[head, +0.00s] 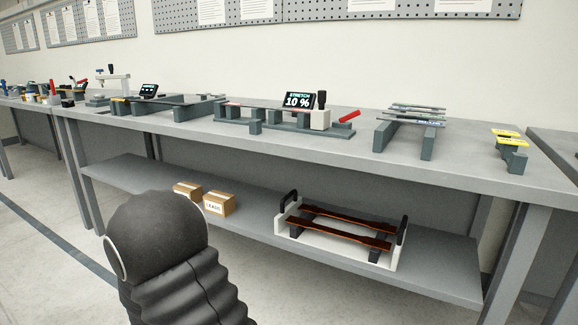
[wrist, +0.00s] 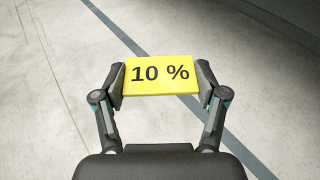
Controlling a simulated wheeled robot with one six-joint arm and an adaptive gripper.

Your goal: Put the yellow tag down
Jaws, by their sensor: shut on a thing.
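The yellow tag (wrist: 160,76) is marked "10 %" and sits between the two fingers of my gripper (wrist: 160,80) in the wrist view. The fingers press on its left and right edges. Behind it only the grey floor shows, with a dark line across it. In the head view my gripper and the held tag are not visible; only part of my dark arm shows at the lower left. Other yellow tags (head: 507,133) rest on a dark stand (head: 513,156) at the right end of the bench.
Dark supports (head: 400,136) hold several strips. On the lower shelf are cardboard boxes (head: 218,204) and a white tray (head: 335,253) with brown strips. Clear bench top lies around the supports.

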